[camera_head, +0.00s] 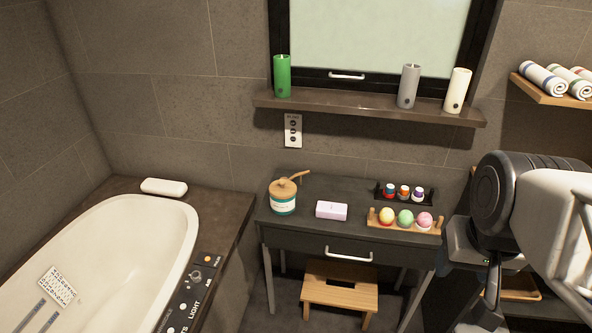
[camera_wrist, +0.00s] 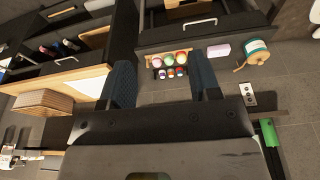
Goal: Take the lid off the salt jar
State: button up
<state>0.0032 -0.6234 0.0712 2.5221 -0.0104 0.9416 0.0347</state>
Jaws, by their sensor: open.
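The salt jar (camera_head: 283,204) stands upright at the left end of the dark vanity table. In the wrist view the salt jar (camera_wrist: 259,46) appears at the upper right, seen upside down. My gripper (camera_wrist: 163,80) is open and empty, its two dark fingers apart. In the head view my gripper (camera_head: 491,283) is at the right, partly hidden by my arm, well away from the jar.
A pink soap bar (camera_head: 331,210) lies just right of the jar. Bath bombs on a wooden rack (camera_head: 379,223) and small bottles in a black tray (camera_head: 381,197) stand farther right. A shelf (camera_head: 364,110) with candles is above. A wooden stool (camera_head: 340,290) stands below.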

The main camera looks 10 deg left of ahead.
jog(key=w+a+r+m, duration=0.1)
jog(key=w+a+m, duration=0.15)
jog(key=w, duration=0.55)
jog(key=w+a+r+m, duration=0.1)
jog(key=w+a, duration=0.2)
jog(key=w, duration=0.4)
jog(key=m+g, duration=0.3)
jog(key=m, duration=0.7)
send_over(282, 181)
jog(key=shift+n, duration=0.25)
notch_tip(282, 181, down, 22)
jog(key=shift+w+r, duration=0.1)
jog(key=shift+a, duration=0.1)
jog(key=shift+f, duration=1.45)
